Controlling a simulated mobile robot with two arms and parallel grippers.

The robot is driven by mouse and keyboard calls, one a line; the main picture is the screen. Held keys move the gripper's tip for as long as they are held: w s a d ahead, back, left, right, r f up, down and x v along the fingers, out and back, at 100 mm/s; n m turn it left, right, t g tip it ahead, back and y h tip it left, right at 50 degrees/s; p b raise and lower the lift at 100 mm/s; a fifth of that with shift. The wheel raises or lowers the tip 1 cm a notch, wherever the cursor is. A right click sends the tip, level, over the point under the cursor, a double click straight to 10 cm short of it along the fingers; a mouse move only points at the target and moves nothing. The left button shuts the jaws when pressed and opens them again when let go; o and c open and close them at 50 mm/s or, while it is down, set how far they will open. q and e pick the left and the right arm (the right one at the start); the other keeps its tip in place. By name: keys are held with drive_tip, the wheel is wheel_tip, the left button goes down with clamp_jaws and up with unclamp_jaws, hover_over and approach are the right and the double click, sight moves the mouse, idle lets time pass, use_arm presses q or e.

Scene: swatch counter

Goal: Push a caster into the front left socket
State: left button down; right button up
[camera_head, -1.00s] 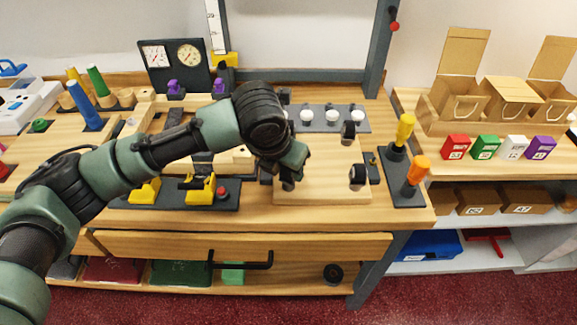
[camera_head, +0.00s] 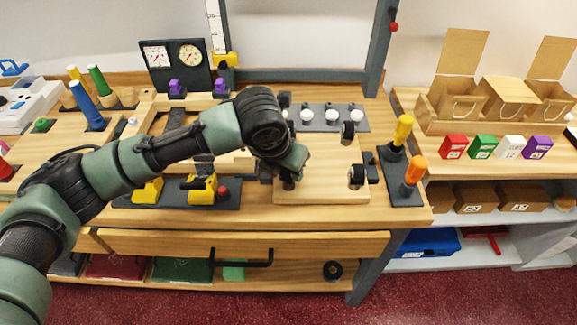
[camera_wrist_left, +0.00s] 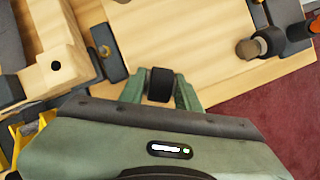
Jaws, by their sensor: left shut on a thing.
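A pale wooden board (camera_head: 325,185) lies on the workbench. My left gripper (camera_head: 289,178) is over the board's front left corner, shut on a black caster; the caster shows between the fingers (camera_wrist_left: 159,92) in the left wrist view (camera_wrist_left: 160,82). The wheel is at the board's surface; the socket under it is hidden, so I cannot tell how deep it sits. Another caster stands at the board's front right (camera_head: 356,176) and one at the back right (camera_head: 348,132). A dark part at the back left (camera_head: 284,98) is partly hidden by my arm. My right gripper is out of view.
Right of the board is a dark rack (camera_head: 397,180) with a yellow-handled tool (camera_head: 404,129) and an orange-handled tool (camera_head: 415,169). Behind lies a grey strip with white knobs (camera_head: 331,116). Left is a dark plate with yellow blocks (camera_head: 201,190). The board's middle is clear.

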use_arm(q)
drive_tip(key=shift+f, duration=0.3)
idle(0.6)
drive_tip(key=c, duration=0.6)
unclamp_jaws()
wheel_tip(320, 180, up, 6)
drive_tip(key=p, duration=0.7)
idle(0.4)
